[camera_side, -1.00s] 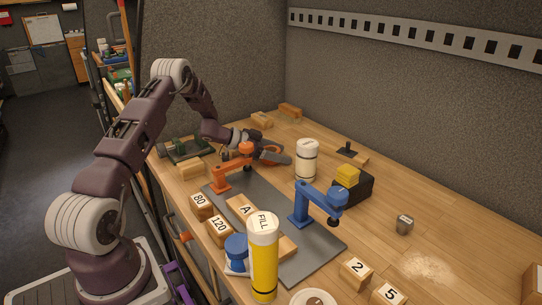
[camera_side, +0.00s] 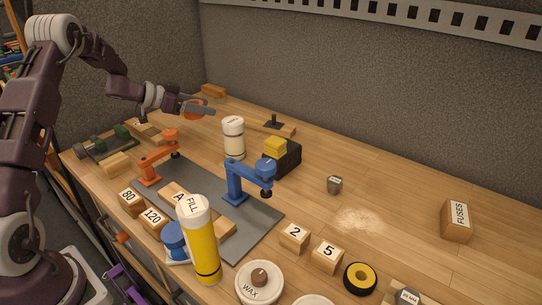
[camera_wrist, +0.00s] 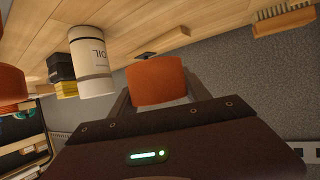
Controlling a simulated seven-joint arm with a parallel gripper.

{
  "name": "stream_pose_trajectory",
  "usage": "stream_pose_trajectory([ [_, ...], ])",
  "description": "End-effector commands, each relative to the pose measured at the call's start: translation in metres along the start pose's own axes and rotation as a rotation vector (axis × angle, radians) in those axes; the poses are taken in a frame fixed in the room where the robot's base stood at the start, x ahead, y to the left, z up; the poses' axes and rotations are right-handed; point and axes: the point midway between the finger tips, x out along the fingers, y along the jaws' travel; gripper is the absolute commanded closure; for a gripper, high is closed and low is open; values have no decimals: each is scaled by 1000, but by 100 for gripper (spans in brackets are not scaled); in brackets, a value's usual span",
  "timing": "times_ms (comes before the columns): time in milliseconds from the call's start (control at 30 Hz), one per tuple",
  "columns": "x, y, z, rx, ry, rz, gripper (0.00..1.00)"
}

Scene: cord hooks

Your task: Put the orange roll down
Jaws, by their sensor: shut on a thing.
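The orange roll (camera_wrist: 157,82) sits between the fingers of my gripper (camera_wrist: 160,98) in the wrist view, and the gripper is shut on it. In the side view my gripper (camera_side: 200,107) holds the roll (camera_side: 191,112) above the back left of the bench, partly hidden by the fingers. The orange hook stand (camera_side: 152,165) is in front and to the left of it, apart from the roll. The blue hook stand (camera_side: 236,182) stands further right on the grey mat (camera_side: 262,215).
A white bottle (camera_side: 233,140) stands near my gripper. A black block with a yellow top (camera_side: 275,148) is beside it. Numbered wooden blocks, a yellow FILL bottle (camera_side: 204,250) and a blue item (camera_side: 175,240) crowd the front. Bare wood lies around the small grey weight (camera_side: 334,185).

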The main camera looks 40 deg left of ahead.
Motion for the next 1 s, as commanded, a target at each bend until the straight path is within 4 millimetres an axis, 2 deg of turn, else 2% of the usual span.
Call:
stream_pose_trajectory([
  [167, -3, 0, -6, 3, 1, 0, 86],
  [433, -24, 1, -52, 5, 2, 1, 86],
  [633, 7, 29, -64, 42, 7, 86, 86],
  [767, 30, 57, -77, 78, 13, 159, 86],
  [867, 53, 87, -88, 112, 18, 235, 86],
  [967, 79, 128, -102, 160, 22, 331, 86],
  [1000, 90, 149, -107, 180, 23, 377, 86],
])
